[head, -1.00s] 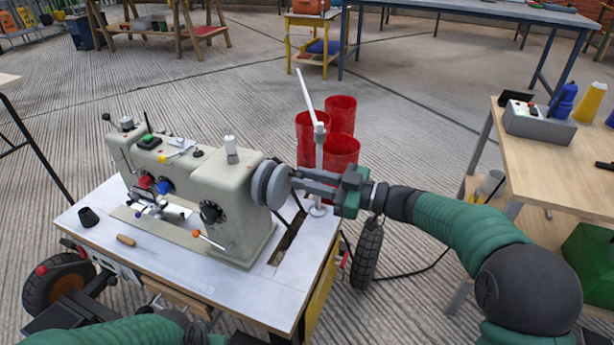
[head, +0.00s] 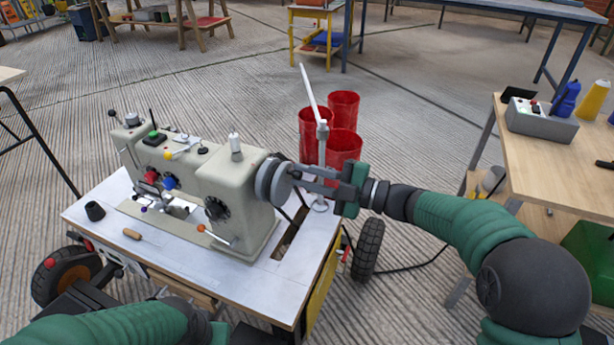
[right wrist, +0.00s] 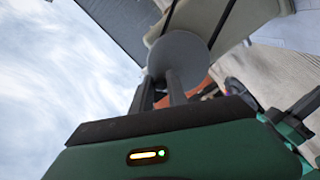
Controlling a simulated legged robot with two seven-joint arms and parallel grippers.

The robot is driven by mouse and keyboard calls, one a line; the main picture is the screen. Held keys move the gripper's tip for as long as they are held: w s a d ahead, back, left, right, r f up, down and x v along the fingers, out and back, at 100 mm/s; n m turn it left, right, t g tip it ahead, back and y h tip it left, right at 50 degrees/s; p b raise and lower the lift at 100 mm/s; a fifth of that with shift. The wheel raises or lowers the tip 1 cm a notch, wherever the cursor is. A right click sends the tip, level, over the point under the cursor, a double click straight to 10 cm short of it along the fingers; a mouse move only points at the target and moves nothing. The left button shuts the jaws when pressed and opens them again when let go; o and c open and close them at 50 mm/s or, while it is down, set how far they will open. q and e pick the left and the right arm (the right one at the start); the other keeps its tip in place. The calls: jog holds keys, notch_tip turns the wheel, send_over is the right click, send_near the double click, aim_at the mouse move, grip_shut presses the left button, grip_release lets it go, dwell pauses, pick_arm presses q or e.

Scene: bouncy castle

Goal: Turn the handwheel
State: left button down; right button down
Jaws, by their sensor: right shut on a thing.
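A beige sewing machine (head: 215,175) stands on a white-topped table (head: 190,265). Its round grey handwheel (head: 270,181) is on the machine's right end. My right gripper (head: 291,180) reaches in from the right and is shut on the handwheel's outer part. In the right wrist view, the handwheel (right wrist: 178,55) shows as a grey disc at the tips of the two fingers (right wrist: 165,85). My left arm (head: 120,322) shows at the bottom left of the head view; its jaws cannot be made out.
A thread stand (head: 321,150) with a white rod rises behind my right gripper. Red bins (head: 342,115) stand behind the table. A wooden bench (head: 560,160) with a grey control box (head: 540,122) is at the right. A small black cup (head: 95,211) and a wooden-handled tool (head: 132,234) lie on the tabletop's left.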

jog(key=shift+s+a+n, duration=0.15)
jog(key=shift+s+n, duration=0.1)
jog(key=shift+n, duration=0.55)
jog(key=shift+f, duration=0.1)
jog(key=c, duration=1.3)
grip_release()
jog(key=shift+s+d, duration=0.1)
jog(key=shift+d, duration=0.3)
jog(key=p+v, duration=0.6)
jog(key=v, duration=1)
